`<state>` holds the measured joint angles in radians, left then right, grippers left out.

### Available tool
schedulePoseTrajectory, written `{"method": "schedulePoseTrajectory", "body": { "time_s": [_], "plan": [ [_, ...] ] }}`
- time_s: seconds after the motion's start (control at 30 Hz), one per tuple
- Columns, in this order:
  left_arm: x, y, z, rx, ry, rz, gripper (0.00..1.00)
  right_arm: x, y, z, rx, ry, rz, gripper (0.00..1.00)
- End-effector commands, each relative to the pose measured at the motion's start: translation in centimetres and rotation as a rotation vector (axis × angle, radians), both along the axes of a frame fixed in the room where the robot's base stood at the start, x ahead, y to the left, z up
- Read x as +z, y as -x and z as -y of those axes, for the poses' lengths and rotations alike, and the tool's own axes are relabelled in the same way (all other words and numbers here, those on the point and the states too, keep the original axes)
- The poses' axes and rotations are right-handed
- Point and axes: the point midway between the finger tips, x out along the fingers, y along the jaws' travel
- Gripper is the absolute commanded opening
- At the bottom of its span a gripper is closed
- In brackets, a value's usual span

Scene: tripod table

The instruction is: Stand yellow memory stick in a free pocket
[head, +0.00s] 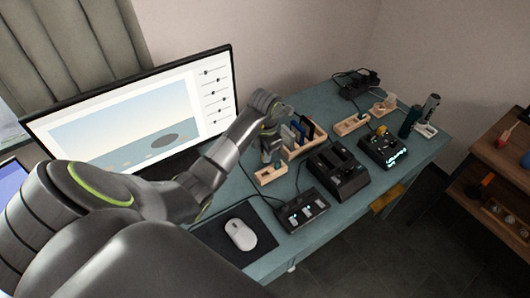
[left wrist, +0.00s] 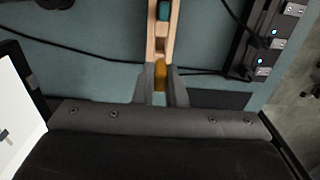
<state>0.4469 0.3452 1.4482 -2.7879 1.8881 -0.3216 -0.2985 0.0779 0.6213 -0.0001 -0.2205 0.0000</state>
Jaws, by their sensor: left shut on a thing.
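The yellow memory stick (left wrist: 161,75) is between the fingers of my left gripper (left wrist: 161,84) in the left wrist view. The gripper is shut on it, at the near end of a small wooden holder (left wrist: 153,42). A teal stick (left wrist: 164,11) stands in that holder, farther up. In the head view my left gripper (head: 271,157) points down just above the small wooden holder (head: 270,176), and the yellow stick cannot be made out there. Whether the stick's lower end is inside a pocket is hidden. My right gripper is not in view.
A wooden rack (head: 304,142) with upright cards stands just behind. A mouse (head: 241,234) and monitor (head: 150,110) are near. Cables cross the blue table (head: 420,152).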

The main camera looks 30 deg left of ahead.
Motion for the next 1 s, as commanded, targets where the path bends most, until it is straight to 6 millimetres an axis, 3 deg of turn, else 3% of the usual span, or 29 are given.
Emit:
{"method": "schedulePoseTrajectory", "body": {
  "time_s": [0.43, 1.0],
  "plan": [
    [-4.4, 0.0, 0.0, 0.000, 0.001, -0.001, 0.00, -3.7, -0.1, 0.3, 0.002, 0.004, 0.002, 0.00],
    [-4.7, 0.0, 0.0, 0.000, 0.000, -0.001, 0.00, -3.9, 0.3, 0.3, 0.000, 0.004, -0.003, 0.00]
  ]
}}
